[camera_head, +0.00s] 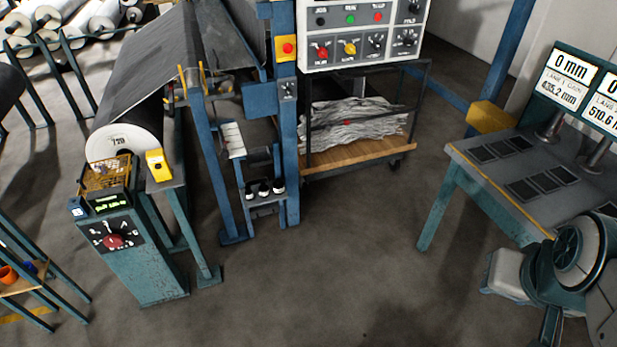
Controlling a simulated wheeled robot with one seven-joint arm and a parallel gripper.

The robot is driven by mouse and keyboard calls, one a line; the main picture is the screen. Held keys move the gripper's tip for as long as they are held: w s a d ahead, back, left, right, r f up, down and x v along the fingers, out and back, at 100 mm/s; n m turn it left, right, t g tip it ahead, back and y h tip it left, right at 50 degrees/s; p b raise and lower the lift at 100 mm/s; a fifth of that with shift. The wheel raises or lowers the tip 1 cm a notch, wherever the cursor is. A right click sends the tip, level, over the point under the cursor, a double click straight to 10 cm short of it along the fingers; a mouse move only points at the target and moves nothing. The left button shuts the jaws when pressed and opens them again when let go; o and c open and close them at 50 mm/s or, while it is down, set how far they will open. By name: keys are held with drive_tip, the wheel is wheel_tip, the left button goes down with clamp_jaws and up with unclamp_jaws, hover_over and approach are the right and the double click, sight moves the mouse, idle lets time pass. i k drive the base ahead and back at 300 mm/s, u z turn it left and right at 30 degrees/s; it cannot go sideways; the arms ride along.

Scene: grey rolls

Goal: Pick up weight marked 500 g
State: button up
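I cannot make out a weight marked 500 g; no such marking is legible in the head view. Several small dark pieces with white parts (264,188) sit in a row on a low ledge of the blue frame, left of centre. They may be weights, but they are too small to tell. Links of my arm (575,255) show at the lower right, beside the table. I cannot make out my gripper's fingers.
A control pedestal (140,255) stands at the left, by a grey roll (122,140). A cart (360,148) with crumpled sheet stands behind. A blue-legged table (468,160) with displays is at right. The middle floor (310,275) is clear.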

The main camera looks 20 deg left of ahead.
sight(249, 194)
drive_tip(key=u, duration=0.1)
drive_tip(key=i, duration=1.1)
drive_tip(key=u, duration=1.15)
drive_tip(key=i, duration=0.7)
drive_tip(key=u, duration=0.7)
